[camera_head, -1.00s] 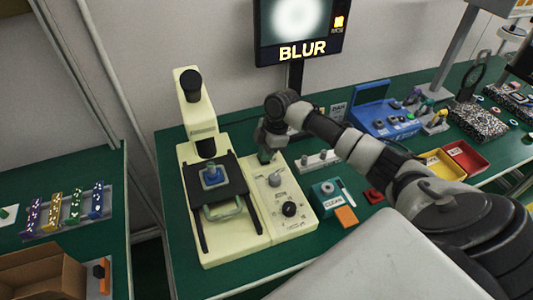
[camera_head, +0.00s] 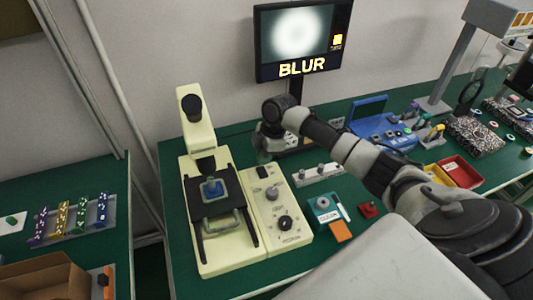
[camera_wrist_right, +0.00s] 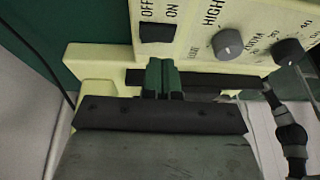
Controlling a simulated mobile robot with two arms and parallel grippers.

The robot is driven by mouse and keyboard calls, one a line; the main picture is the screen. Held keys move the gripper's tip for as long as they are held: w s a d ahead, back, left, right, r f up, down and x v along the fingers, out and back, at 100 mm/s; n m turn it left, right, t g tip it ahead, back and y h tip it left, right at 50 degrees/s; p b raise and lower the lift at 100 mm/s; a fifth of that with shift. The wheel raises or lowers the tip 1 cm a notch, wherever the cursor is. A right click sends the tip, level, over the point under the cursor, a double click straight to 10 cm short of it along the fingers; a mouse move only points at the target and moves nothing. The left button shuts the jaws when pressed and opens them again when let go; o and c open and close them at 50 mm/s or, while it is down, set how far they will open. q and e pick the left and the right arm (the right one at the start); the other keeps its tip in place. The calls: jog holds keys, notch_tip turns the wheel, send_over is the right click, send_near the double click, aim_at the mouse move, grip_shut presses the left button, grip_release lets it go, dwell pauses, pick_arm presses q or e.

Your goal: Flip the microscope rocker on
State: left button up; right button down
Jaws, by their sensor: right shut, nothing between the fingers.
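My right gripper (camera_head: 264,158) is just behind the rocker. Its green fingertips (camera_wrist_right: 163,76) are shut and empty, close to the rocker with a small gap in the picture. My left gripper is out of view.
A lit monitor (camera_head: 303,38) reading BLUR stands behind. Right of the panel are a grey strip with knobs (camera_head: 318,176), a teal box (camera_head: 322,209), a red pad (camera_head: 369,209) and red and yellow bins (camera_head: 461,171). Panel knobs (camera_head: 285,223) stand up near the rocker.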

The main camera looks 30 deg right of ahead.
notch_tip(320, 180, up, 4)
jog(key=s+d+f, duration=0.1)
notch_tip(320, 180, up, 7)
jog(key=b, duration=0.1)
send_over(269, 173)
jog(key=s+d, duration=0.1)
jog(key=s, duration=0.1)
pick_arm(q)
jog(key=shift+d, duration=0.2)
pick_arm(e)
jog(key=shift+w, duration=0.2)
